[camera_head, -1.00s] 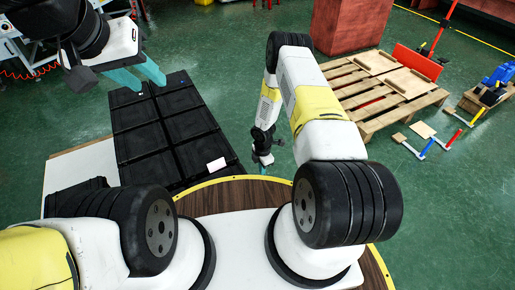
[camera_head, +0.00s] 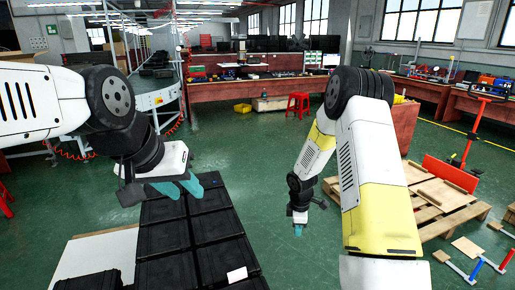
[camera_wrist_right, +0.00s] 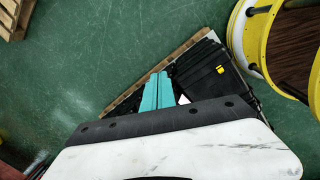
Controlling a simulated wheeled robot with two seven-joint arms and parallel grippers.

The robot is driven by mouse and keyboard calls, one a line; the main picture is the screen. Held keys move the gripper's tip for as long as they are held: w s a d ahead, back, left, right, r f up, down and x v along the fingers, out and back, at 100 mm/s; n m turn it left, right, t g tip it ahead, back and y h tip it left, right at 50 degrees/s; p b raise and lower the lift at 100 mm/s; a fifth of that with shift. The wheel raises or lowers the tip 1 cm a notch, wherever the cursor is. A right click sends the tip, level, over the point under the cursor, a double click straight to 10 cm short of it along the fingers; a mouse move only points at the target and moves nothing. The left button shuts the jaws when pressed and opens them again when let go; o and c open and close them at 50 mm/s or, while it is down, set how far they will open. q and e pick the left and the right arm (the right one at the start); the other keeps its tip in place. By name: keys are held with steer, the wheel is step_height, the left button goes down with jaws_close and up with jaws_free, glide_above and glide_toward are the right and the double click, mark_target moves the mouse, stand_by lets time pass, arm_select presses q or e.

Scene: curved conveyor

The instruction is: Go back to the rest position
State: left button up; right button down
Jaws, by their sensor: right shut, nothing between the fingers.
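My left gripper (camera_head: 179,189) hangs at the left of the head view, above a group of black cases. Its two teal fingers stand apart with nothing between them. My right gripper (camera_head: 298,230) points down in the middle of the head view, over bare green floor to the right of the black cases. In the right wrist view its teal fingers (camera_wrist_right: 157,92) lie side by side, shut and empty. Both arms are raised and bent.
The black cases (camera_head: 215,228) lie in two rows on a pale board (camera_head: 105,255). A wooden pallet (camera_head: 450,215) stands at the right. A curved conveyor (camera_head: 155,99), a red stool (camera_head: 298,104) and workbenches stand further back. Open green floor lies between.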

steer(key=s+d+r+m+t, duration=0.1)
steer(key=s+r+m, duration=0.35)
steer(key=r, duration=0.85)
steer(key=s+d+r+m+t, duration=0.1)
steer(key=s+r+m, duration=0.35)
steer(key=r, duration=0.95)
steer(key=s+a+r+m+t+y, duration=0.1)
steer(key=s+r+m, duration=0.2)
steer(key=s, duration=0.6)
steer(key=s+a+r+m+t+y, duration=0.1)
steer(key=s+a+r+m, duration=0.1)
steer(key=s+r, duration=0.5)
steer(key=shift+s+m+y, duration=0.4)
steer(key=shift+s+m, duration=0.5)
steer(key=shift+s, duration=0.3)
